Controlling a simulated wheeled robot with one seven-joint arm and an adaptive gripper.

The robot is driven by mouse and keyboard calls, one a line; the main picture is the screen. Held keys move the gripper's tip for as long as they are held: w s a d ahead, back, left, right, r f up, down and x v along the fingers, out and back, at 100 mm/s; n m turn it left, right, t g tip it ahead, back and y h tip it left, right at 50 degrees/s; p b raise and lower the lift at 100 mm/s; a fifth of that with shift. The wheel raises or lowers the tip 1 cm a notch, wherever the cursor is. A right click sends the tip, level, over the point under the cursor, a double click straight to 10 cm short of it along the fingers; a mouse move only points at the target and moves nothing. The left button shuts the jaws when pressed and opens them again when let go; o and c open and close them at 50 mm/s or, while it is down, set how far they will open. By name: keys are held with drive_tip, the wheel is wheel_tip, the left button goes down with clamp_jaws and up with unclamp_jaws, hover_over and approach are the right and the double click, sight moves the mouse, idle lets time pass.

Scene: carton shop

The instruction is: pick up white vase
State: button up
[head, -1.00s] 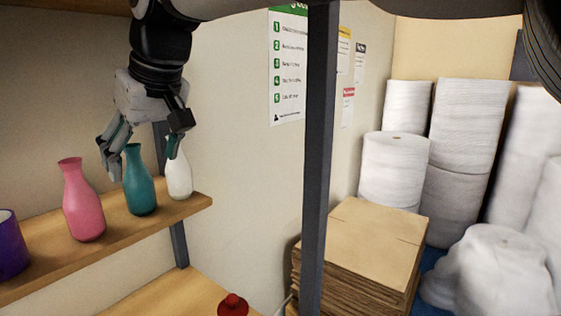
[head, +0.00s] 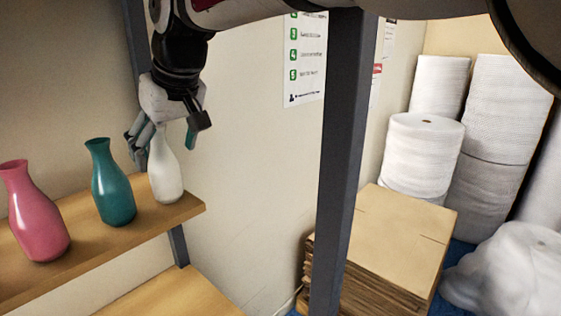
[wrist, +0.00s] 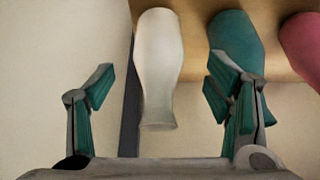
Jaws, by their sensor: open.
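The white vase (head: 164,172) stands upright near the right end of a wooden shelf. My gripper (head: 164,140) is open around its upper part in the head view, and its fingers hide some of the neck. In the wrist view the white vase (wrist: 158,65) lies between the two open fingers, with its mouth toward the palm. No contact shows. The right finger overlaps the teal vase (wrist: 237,40) in that view.
The teal vase (head: 111,185) stands just left of the white one, and a pink vase (head: 36,215) stands farther left on the shelf (head: 85,253). A dark upright post (head: 342,150) is to the right. Stacked cardboard (head: 405,230) and white rolls (head: 420,155) lie beyond it.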

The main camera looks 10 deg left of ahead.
sight(164, 171)
drive_tip(key=shift+p+x, duration=0.7)
drive_tip(key=shift+x, duration=2.8)
drive_tip(key=shift+d, duration=0.1)
drive_tip(key=c, duration=1.4)
